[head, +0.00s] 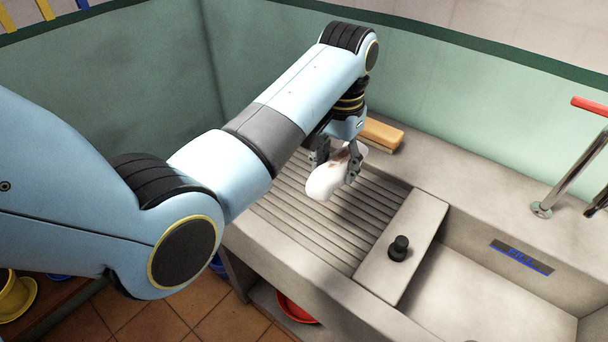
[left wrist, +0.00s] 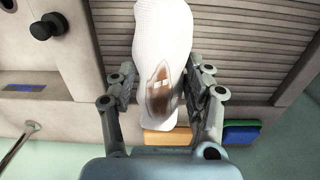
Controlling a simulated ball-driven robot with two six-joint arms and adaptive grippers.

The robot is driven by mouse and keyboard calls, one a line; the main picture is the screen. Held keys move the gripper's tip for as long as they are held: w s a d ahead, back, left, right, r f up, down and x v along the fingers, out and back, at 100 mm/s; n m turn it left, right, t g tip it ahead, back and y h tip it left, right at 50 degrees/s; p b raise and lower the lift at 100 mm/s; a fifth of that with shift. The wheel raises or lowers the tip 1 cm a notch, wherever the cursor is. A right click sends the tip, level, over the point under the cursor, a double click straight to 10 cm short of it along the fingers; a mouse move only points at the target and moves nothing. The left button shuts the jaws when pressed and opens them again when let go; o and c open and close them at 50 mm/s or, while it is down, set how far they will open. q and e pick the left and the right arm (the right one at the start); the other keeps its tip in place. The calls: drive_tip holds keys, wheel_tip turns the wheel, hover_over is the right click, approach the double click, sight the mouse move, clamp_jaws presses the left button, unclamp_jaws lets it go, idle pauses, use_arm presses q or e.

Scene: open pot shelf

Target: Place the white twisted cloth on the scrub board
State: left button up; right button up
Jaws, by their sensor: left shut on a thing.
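The white twisted cloth (head: 323,182) is in my left gripper (head: 335,166), above the ribbed scrub board (head: 290,205) in the head view. In the left wrist view the cloth (left wrist: 163,35) lies between the two fingers of the left gripper (left wrist: 158,95), and a brown stained patch shows on it. The ribbed scrub board (left wrist: 245,50) is behind it there. I cannot tell whether the cloth touches the ribs. My right gripper is not in view.
A tan block (head: 382,134) lies on the ledge behind the board. A black knob (head: 399,248) stands on the divider between board and basin (head: 480,300). A metal tap (head: 565,175) with a red handle rises at the right. A blue and green item (left wrist: 240,133) lies near the block.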

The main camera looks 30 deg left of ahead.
use_arm(q)
drive_tip(key=a+f, duration=0.2)
drive_tip(key=a, duration=0.1)
drive_tip(key=s+a+f, duration=0.1)
drive_tip(key=a+f, duration=0.1)
drive_tip(key=a, duration=0.1)
drive_tip(key=a+f+p, duration=0.1)
drive_tip(key=a, duration=0.2)
drive_tip(key=shift+s+a+f, duration=0.2)
drive_tip(key=shift+a+f, duration=0.15)
drive_tip(key=shift+f, duration=0.4)
wheel_tip(320, 180, down, 3)
drive_tip(key=shift+r, duration=0.15)
drive_tip(key=shift+f, duration=0.3)
drive_tip(key=shift+s, duration=0.1)
drive_tip(key=shift+f, duration=0.15)
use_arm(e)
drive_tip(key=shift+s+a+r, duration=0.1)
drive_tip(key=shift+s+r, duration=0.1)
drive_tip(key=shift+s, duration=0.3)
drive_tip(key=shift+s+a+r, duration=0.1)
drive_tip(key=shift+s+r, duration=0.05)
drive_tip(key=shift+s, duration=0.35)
use_arm(q)
drive_tip(key=o, duration=1.3)
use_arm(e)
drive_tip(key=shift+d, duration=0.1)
